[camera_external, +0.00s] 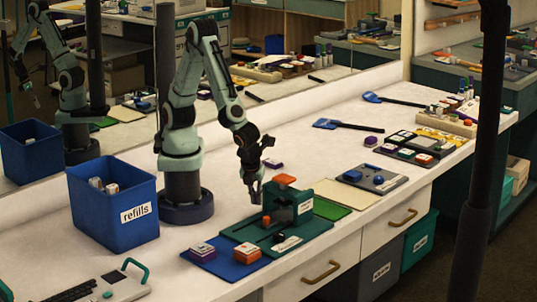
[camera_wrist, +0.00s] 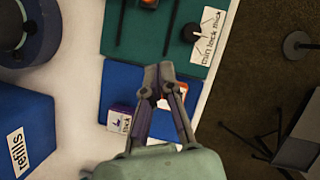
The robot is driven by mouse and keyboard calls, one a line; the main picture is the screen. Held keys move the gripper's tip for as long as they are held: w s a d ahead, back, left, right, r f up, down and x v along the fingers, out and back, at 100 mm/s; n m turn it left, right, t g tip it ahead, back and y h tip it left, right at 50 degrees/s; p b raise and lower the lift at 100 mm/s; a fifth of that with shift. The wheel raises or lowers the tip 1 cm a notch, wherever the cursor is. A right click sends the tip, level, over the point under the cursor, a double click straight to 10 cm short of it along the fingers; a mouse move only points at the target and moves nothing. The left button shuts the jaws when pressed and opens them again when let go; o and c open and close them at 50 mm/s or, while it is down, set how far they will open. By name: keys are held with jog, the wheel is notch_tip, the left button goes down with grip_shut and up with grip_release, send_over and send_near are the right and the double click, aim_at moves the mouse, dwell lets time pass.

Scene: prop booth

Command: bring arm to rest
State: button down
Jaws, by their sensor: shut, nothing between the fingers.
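My gripper (camera_external: 254,192) hangs pointing down, just left of and above the dark green device with the orange top (camera_external: 284,205) on the counter. In the wrist view my gripper (camera_wrist: 159,73) has its fingertips together, with nothing visible between them. Below it in that view lie the green base (camera_wrist: 150,42) and the blue mat (camera_wrist: 150,124). The fingers partly hide an orange-edged block (camera_wrist: 178,97) on the mat.
A blue bin labelled "refills" (camera_external: 105,208) stands left of my base. A purple block (camera_external: 202,252) and an orange block (camera_external: 247,252) sit on the blue mat. Stamp-like items (camera_external: 415,146) fill the far right. A dark pole (camera_external: 480,150) crosses the foreground; a mirror lines the back.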

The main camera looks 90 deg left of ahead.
jog(key=shift+w, duration=0.1)
jog(key=w+a+r+n+h, duration=0.1)
jog(key=w+a+r+n, duration=0.2)
jog(key=a+r+n, duration=0.45)
jog(key=w+a+r+n+h, duration=0.1)
jog(key=w+a+r+n, duration=0.3)
jog(key=a, duration=0.6)
jog(key=s+a+r+n, duration=0.3)
jog(key=s+a, duration=0.2)
jog(key=s, duration=0.1)
jog(key=s+f+n+g+h, duration=0.1)
jog(key=s+f+n, duration=0.1)
jog(key=s+n, duration=0.6)
jog(key=shift+s+a, duration=0.15)
jog(key=shift+a, duration=0.1)
dwell(0.5)
